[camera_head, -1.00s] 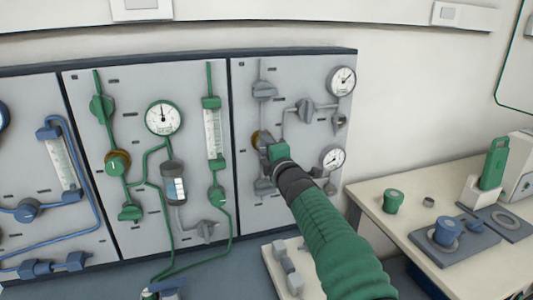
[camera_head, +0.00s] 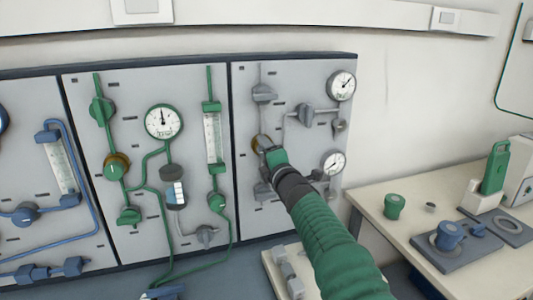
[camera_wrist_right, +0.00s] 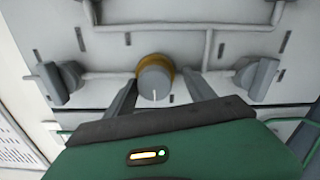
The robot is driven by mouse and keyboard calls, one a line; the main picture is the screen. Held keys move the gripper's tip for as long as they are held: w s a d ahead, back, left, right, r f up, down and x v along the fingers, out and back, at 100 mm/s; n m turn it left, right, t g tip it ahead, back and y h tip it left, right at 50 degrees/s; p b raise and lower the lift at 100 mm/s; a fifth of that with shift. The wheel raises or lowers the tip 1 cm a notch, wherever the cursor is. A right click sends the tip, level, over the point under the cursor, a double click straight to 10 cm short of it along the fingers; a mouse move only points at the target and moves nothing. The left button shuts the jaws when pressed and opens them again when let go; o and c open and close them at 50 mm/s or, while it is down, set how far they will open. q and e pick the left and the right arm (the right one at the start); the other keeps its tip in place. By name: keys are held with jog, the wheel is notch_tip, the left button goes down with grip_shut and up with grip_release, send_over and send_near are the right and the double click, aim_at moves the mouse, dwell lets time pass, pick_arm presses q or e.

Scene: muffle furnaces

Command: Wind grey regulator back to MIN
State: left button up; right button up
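The grey regulator (camera_wrist_right: 153,84) is a round knob with a white line on its face and a brass-coloured collar behind it. In the wrist view its line points down. In the head view only its brass-coloured collar (camera_head: 257,141) shows clearly, on the right-hand grey panel; my gripper hides the rest. In the head view the right gripper (camera_head: 268,150) reaches the panel from the lower right. My left gripper is not in view.
Grey valves (camera_wrist_right: 62,84) and (camera_wrist_right: 257,78) flank the regulator, with grey pipes above. Gauges (camera_head: 341,85) and (camera_head: 333,161) sit to its right. A green-piped panel (camera_head: 90,165) is on the left. A bench (camera_head: 375,194) with a green cup (camera_head: 394,206) stands at right.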

jog(key=shift+s+r, duration=0.1)
jog(key=shift+r, duration=0.05)
jog(key=b+v, duration=1)
jog(key=v, duration=0.6)
jog(key=shift+s, duration=0.3)
